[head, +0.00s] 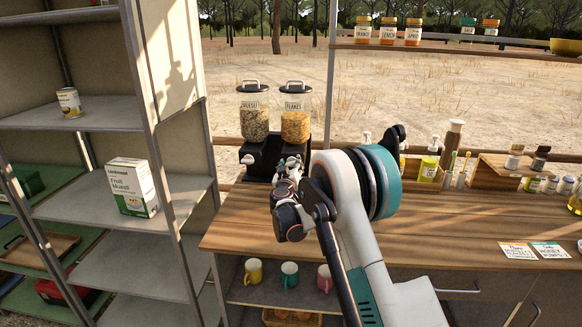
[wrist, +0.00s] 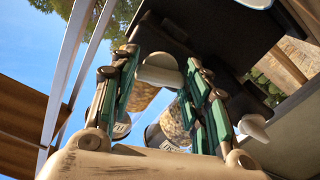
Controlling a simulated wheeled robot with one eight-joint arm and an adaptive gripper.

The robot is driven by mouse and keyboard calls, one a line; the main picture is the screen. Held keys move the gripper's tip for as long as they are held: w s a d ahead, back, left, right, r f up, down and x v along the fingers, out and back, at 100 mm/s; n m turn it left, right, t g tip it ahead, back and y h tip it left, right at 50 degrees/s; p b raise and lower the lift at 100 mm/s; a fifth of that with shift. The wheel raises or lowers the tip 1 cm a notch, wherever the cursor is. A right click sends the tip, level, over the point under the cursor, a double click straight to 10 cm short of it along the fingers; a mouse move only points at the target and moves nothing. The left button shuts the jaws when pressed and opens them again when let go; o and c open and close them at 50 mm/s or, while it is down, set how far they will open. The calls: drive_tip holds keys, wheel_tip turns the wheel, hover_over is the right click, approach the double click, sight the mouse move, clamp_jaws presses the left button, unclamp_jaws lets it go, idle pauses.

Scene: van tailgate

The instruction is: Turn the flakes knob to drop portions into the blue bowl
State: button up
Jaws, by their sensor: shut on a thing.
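The flakes dispenser (head: 295,122) is a clear canister of orange flakes on a black stand at the back left of the counter. My gripper (head: 289,167) is at the front of its base; it also shows in the wrist view (wrist: 161,72). There its green-padded fingers are shut on the pale flakes knob (wrist: 159,76). The knob is hidden in the head view. The blue bowl is not clear in the head view; a pale thing with a bluish rim (wrist: 256,3) is cut off at the wrist view's top edge, and I cannot tell if it is the bowl.
The muesli dispenser (head: 254,118) stands left of the flakes; a second pale knob (wrist: 253,127) shows in the wrist view. A metal shelf (head: 95,205) is at left.

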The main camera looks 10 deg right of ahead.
drive_tip(key=m, duration=0.3)
drive_tip(key=shift+f+m, duration=0.1)
drive_tip(key=shift+m, duration=0.2)
idle(0.3)
drive_tip(key=o, duration=1.1)
drive_tip(key=shift+c, duration=0.2)
drive_tip(key=v, duration=1.2)
